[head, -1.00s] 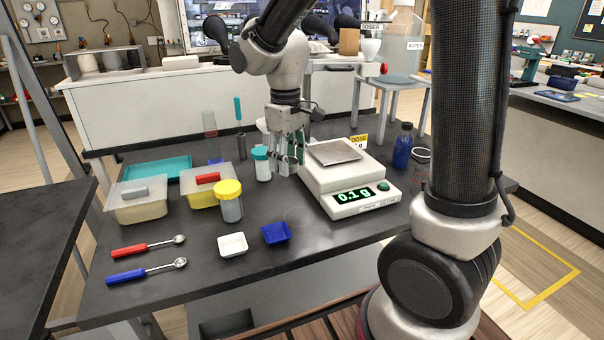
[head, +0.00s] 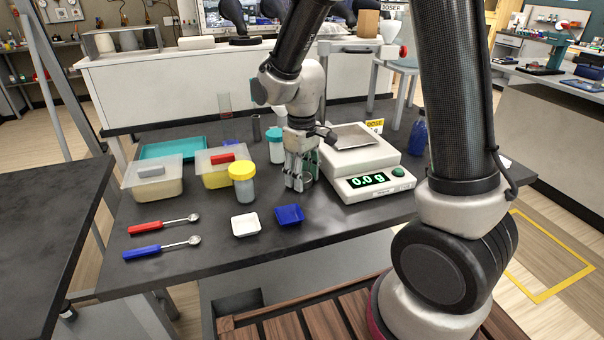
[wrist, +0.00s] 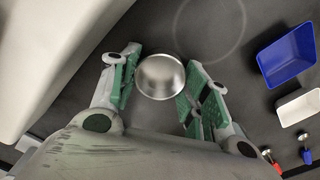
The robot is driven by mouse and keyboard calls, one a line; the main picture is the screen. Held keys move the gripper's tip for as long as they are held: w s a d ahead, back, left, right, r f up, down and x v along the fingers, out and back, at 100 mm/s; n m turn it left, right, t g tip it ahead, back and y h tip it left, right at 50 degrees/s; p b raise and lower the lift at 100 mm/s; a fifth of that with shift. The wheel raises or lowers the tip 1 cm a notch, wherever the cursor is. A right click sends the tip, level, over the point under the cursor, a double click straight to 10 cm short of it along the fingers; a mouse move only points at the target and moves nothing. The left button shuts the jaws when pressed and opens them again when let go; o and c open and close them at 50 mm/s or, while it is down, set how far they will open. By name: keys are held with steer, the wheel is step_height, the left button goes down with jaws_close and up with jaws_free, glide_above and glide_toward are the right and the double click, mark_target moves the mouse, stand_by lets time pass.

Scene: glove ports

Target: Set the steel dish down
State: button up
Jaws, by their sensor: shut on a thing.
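The small round steel dish (wrist: 160,77) sits between the green-padded fingers of my gripper (wrist: 155,85) in the wrist view, and the gripper is shut on it. In the head view my gripper (head: 300,182) points down just left of the scale, low over the black bench. The dish (head: 307,180) is mostly hidden there by the fingers. I cannot tell whether it touches the bench. A faint ring mark (wrist: 243,28) on the bench lies ahead and to the right of the dish in the wrist view.
The white scale (head: 365,160), reading 0.0 g with a bare pan, stands close on the right. The blue tray (head: 289,214), white tray (head: 245,224) and yellow-lidded jar (head: 242,182) stand in front and left. A teal-capped bottle (head: 276,150) is behind.

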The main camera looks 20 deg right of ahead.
steer(key=o, duration=1)
step_height(320, 180, up, 12)
steer(key=s+d+r+m+t, duration=0.1)
steer(key=s+d+r+m, duration=0.1)
steer(key=s+d, duration=0.3)
steer(key=s+d+r+m+t, duration=0.1)
steer(key=s+d+r+m, duration=0.1)
steer(key=s+d, duration=0.2)
steer(key=s+d+r+m+t, duration=0.2)
steer(key=s+d, duration=0.3)
steer(key=s, duration=0.5)
steer(key=shift+d+r, duration=0.3)
steer(key=shift+r, duration=0.25)
